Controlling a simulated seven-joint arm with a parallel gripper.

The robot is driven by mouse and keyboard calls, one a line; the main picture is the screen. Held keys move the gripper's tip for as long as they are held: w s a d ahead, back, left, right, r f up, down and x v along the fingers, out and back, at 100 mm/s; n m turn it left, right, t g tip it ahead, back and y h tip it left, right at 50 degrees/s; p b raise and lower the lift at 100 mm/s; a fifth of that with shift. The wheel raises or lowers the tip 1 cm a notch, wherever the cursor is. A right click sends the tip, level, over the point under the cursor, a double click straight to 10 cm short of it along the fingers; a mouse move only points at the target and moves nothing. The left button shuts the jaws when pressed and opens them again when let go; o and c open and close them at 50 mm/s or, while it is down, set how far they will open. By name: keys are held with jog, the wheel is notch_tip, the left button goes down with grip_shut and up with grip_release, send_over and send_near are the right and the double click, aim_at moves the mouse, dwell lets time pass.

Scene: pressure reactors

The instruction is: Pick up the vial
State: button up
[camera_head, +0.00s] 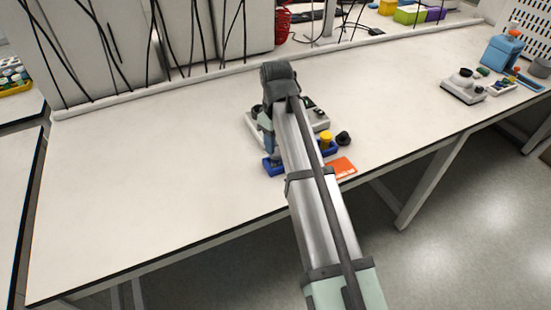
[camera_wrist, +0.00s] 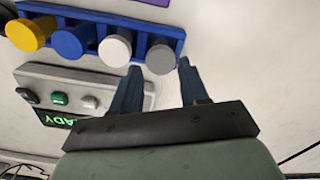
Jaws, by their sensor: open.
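In the wrist view a blue rack (camera_wrist: 185,44) holds a row of vials with yellow (camera_wrist: 28,34), blue (camera_wrist: 73,41), white (camera_wrist: 115,50) and grey (camera_wrist: 160,56) caps. My gripper (camera_wrist: 160,67) is open and empty. Its two dark blue fingers point at the grey-capped end of the row, one tip on either side of the grey cap; I cannot tell the depth between them. In the head view my arm hides most of the rack (camera_head: 272,167), and a yellow cap (camera_head: 326,137) shows to its right. The gripper itself is mostly hidden there.
A grey reactor unit (camera_wrist: 60,77) with buttons and a lit green display lies beside the rack. An orange card (camera_head: 341,167) and a black knob-like piece (camera_head: 343,138) are right of my arm. Another device (camera_head: 463,86) stands far right. The bench's left side (camera_head: 150,170) is clear.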

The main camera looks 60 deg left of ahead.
aim_at(276, 159)
jog(key=shift+s+f, duration=0.1)
jog(key=shift+f, duration=2.55)
jog(key=shift+a, duration=0.1)
jog(key=c, duration=0.7)
jog(key=shift+o, duration=0.2)
jog(key=shift+r, duration=0.15)
